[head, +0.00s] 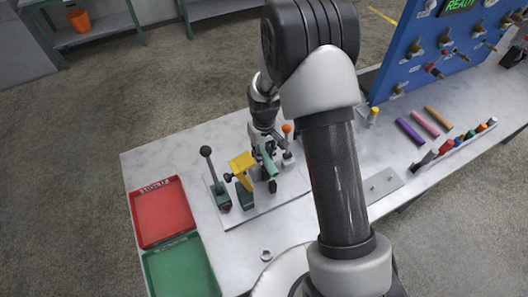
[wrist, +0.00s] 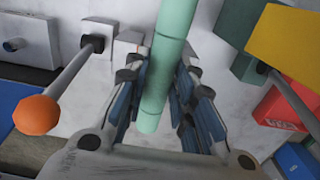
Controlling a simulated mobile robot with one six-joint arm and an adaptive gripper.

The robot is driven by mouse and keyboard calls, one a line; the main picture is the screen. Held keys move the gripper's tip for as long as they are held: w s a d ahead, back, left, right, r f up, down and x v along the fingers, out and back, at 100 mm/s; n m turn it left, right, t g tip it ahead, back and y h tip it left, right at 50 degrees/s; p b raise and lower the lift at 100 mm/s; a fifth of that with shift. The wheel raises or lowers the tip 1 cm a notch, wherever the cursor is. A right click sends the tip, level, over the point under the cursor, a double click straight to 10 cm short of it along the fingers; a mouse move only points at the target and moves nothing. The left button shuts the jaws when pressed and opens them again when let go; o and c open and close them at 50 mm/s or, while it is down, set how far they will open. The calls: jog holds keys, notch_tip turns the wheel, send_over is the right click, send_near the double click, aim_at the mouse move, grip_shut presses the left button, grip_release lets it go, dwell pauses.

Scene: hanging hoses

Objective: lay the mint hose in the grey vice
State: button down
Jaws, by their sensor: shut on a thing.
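The mint hose (wrist: 160,75) is a pale green tube, held between the fingers of my gripper (wrist: 163,88) in the wrist view. It runs from the top edge down between the fingers, with its near end showing. In the head view the hose (head: 269,163) is partly hidden by my gripper (head: 264,152), low over the fixture plate. The grey vice (head: 288,160) is just right of the gripper, with an orange ball on its lever. In the wrist view the grey vice (wrist: 100,34) is left of the hose. Whether the hose touches it cannot be told.
A green vice with a yellow block (head: 241,163) and a black-knobbed lever (head: 207,153) stand left of the gripper. A red tray (head: 160,212) and a green tray (head: 180,270) lie at the left. Coloured rods (head: 410,131) and a blue panel (head: 410,60) are at the right.

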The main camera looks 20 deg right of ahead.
aim_at(264, 154)
jog(key=shift+f+b, duration=1)
jog(key=shift+f, duration=0.4)
jog(key=c, duration=1.3)
grip_release()
jog(key=shift+r, duration=0.1)
notch_tip(264, 154, up, 12)
jog(key=shift+f, duration=0.1)
